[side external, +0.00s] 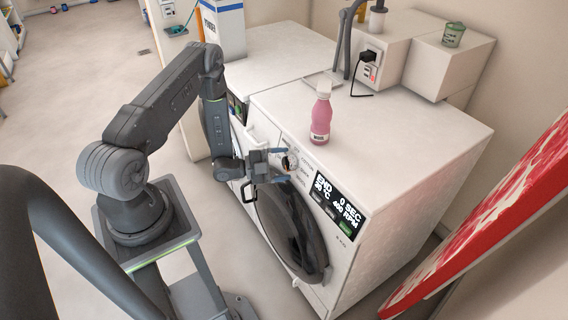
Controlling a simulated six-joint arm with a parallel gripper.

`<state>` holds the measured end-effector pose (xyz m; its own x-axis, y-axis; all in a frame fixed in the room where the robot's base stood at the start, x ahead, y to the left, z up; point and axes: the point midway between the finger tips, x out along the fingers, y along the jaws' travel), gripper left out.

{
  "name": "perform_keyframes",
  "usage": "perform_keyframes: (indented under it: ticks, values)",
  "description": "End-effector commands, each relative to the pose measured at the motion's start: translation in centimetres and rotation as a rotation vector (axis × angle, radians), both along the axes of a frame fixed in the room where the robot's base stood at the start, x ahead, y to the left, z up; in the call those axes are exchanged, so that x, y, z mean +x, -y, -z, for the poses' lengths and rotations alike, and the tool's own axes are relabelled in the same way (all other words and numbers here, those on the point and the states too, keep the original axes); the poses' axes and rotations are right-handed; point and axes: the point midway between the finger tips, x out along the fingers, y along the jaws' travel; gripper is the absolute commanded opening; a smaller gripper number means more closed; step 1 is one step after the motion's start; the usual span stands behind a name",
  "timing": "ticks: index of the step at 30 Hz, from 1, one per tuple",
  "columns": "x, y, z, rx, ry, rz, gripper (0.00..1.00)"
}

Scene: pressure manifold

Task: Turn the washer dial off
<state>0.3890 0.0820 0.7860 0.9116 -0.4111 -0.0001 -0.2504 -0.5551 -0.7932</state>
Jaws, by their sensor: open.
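The washer (415,165) is a white front-loader with a dark round door (292,232) and a lit display (338,205) reading END, 0 SEC, 30 °C and 400 RPM. The washer dial (290,161) is a small round knob at the left of the control panel. My gripper (284,165) is at the dial, with its two blue-tipped fingers apart, one above and one below the dial. I cannot tell whether the fingers touch it. The dial is partly hidden by the gripper, and its pointer setting is too small to read.
A pink bottle (321,118) stands on the washer top near the front edge. A second white machine (275,55) adjoins on the left. A socket with a black plug (369,57) is behind. A red-and-white board (500,215) leans at the right. Open floor lies at the far left.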

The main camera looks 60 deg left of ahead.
Motion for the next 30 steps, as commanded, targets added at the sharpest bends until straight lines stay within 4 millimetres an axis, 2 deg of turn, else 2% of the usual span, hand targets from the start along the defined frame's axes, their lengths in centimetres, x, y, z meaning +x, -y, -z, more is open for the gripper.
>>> perform_keyframes:
  ticks: [11,26,30]
  values:
    - [0.64,0.26,-0.02,0.0,0.0,0.0,0.74]
    - [0.58,0.29,0.01,-0.001,-0.001,0.001,0.28]
    - [0.57,0.29,0.03,-0.004,-0.002,0.0,0.26]
